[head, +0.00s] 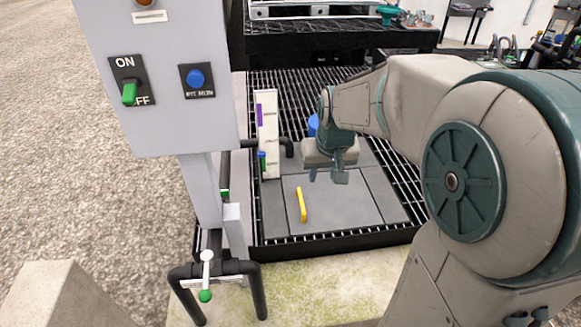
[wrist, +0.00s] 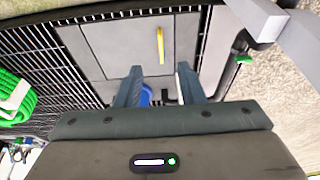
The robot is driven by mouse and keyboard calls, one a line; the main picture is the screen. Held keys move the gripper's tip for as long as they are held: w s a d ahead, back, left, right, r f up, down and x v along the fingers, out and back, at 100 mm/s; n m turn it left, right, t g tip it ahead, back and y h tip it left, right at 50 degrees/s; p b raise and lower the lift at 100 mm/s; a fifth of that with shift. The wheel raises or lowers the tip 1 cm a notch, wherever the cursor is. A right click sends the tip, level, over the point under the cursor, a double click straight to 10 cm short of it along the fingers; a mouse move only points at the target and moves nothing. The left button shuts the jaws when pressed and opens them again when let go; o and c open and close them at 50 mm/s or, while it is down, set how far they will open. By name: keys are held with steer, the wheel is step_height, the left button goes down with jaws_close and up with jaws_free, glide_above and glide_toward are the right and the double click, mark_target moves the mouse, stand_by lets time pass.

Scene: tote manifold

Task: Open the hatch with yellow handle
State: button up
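The hatch (head: 335,205) is a flat grey panel set in the dark grated floor, and it lies closed. Its yellow handle (head: 301,204) is a short bar near the panel's left side. In the wrist view the handle (wrist: 160,45) shows beyond my fingertips, near the top middle, on the grey hatch panel (wrist: 125,45). My gripper (head: 327,177) hangs above the far part of the hatch, right of and behind the handle. In the wrist view my gripper (wrist: 160,72) has its two fingers wide apart with nothing between them. It is apart from the handle.
A grey control cabinet (head: 160,90) with a green-handled switch and blue button stands at the left. A white box (head: 268,135) stands beside the hatch. A blue object (wrist: 146,95) and dark pipe lie below my fingers. Black pipes (head: 185,280) with a green-tipped valve stand in front.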

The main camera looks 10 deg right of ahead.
steer(key=t+y+b, duration=0.1)
steer(key=y+b, duration=0.1)
steer(key=b, duration=0.9)
glide_toward(301, 198)
steer(key=shift+m, duration=0.3)
steer(key=b+x, duration=0.2)
steer(key=x, duration=0.6)
steer(key=shift+b, duration=0.35)
steer(key=shift+r, duration=0.1)
jaws_close()
